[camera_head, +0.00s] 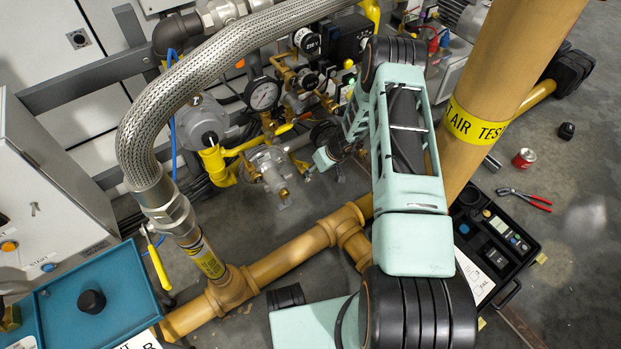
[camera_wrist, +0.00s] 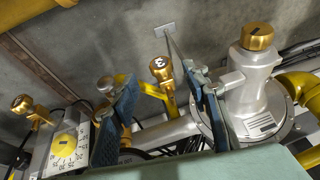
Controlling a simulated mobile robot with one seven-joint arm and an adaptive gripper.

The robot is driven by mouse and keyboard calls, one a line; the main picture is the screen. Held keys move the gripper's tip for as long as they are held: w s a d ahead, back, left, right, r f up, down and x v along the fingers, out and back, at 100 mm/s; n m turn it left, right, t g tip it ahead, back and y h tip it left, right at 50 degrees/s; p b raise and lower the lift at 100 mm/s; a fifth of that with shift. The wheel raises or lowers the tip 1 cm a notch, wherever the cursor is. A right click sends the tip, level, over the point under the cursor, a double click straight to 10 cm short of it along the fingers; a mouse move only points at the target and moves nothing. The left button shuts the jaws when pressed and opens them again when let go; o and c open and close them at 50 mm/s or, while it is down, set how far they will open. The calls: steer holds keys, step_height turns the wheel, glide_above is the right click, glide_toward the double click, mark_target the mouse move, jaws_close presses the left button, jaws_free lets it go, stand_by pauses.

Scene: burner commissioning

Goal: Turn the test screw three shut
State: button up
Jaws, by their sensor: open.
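Test screw three is the brass head marked "3" (camera_wrist: 160,68) on a yellow fitting in the wrist view. My gripper (camera_wrist: 157,85) is open, with one blue-padded finger to the left of the screw and one to its right. The screw shows in the gap between the fingertips, and no contact is visible. Whether the screw is open or shut I cannot tell. In the head view my arm covers much of this area, and I cannot pick out the screw there.
In the wrist view, a grey regulator with a brass cap (camera_wrist: 257,37) stands close right of the fingers. Another brass screw (camera_wrist: 24,103) and a yellow dial (camera_wrist: 66,150) are at left. In the head view, a braided hose (camera_head: 200,82) and an ochre pipe (camera_head: 290,252) surround the work area.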

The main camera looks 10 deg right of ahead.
steer(key=b+x, duration=0.1)
steer(key=x, duration=0.4)
steer(key=shift+w+f, duration=0.1)
steer(key=shift+f, duration=0.15)
